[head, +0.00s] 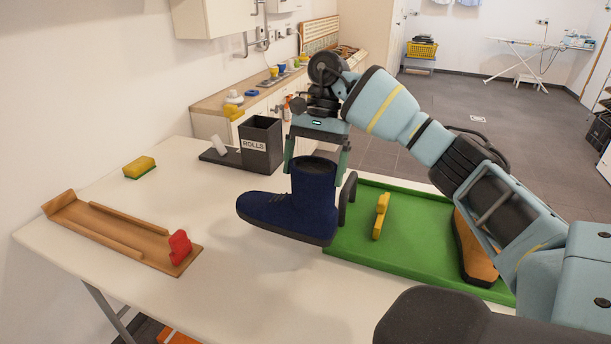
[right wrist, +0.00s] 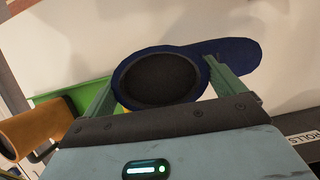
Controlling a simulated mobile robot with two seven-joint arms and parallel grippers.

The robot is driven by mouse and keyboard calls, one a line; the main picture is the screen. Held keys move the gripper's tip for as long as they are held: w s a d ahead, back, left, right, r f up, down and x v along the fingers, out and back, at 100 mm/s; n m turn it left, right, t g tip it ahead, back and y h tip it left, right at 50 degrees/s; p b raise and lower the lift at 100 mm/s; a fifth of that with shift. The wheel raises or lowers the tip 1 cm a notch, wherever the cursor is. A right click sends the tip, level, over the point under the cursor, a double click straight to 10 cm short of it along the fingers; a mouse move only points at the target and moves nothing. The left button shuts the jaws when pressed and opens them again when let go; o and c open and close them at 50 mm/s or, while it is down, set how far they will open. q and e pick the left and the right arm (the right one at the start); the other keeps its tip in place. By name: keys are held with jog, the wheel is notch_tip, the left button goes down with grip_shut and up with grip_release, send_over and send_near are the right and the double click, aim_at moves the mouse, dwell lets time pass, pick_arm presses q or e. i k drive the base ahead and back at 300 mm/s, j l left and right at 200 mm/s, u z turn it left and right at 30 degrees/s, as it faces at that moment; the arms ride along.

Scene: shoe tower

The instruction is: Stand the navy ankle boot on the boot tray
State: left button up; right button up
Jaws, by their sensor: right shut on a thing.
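The navy ankle boot (head: 290,205) is upright with its toe pointing left in the head view. My right gripper (head: 317,165) is shut on the boot's shaft from above, one finger on each side. The boot's dark opening and navy toe (right wrist: 235,55) show between and beyond the fingers (right wrist: 160,88) in the right wrist view. The green boot tray (head: 405,245) lies on the table just right of the boot. The boot's heel end overlaps the tray's left edge in the picture; I cannot tell its height above the table. My left gripper is not in view.
On the tray are a yellow item (head: 381,215), a black bracket (head: 346,198) and a tan boot (head: 472,250), partly hidden by my right arm. A black ROLLS box (head: 261,145), a sponge (head: 139,167) and a wooden rack (head: 125,235) with a red piece (head: 180,247) are on the table.

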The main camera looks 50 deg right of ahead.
aim_at(425, 232)
jog(key=k+j, duration=0.75)
jog(key=j, duration=0.2)
